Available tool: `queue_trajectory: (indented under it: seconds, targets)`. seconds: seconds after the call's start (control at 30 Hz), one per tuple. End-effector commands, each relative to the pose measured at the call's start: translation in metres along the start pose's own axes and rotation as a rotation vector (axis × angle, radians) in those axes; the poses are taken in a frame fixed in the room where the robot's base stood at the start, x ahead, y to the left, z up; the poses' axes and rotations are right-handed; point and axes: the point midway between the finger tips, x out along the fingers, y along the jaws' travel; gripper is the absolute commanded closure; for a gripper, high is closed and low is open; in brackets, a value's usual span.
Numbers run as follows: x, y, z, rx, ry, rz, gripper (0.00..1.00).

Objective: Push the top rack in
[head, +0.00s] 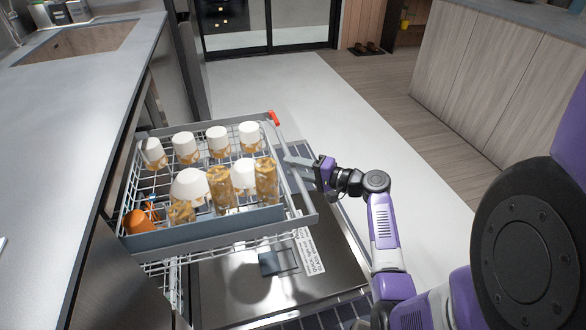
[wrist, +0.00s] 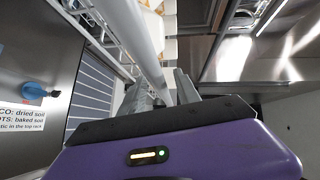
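The top rack (head: 205,233) is pulled out of the dishwasher on the left side of the head view, over the lowered door (head: 225,290). It holds white cups, amber-patterned glasses and an orange item. Its grey front bar (head: 291,172) runs along the right side, with a red end at the far corner. My gripper (head: 298,166) is at this bar, on its outer side. In the wrist view the bar (wrist: 138,38) runs down toward the gap between the spread fingers of my gripper (wrist: 166,92). I cannot tell whether they touch it.
A label (head: 309,250) lies on the door's inner face. The counter (head: 60,130) with a sink is on the left. An island (head: 500,80) stands at right. The pale floor between (head: 310,95) is clear.

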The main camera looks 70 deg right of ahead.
Motion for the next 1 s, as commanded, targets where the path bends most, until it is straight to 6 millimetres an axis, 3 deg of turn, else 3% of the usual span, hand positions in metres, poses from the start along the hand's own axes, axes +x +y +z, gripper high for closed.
queue_trajectory:
  seconds: [0.37,0.57,1.0]
  targets:
    - [0.0061,0.0004,0.0003,0.001,0.000,0.001,0.63]
    - [0.0059,0.0004,0.0002,0.001,0.001,0.001,1.00]
    - [0.0057,0.0007,0.0001,0.001,0.001,0.002,1.00]
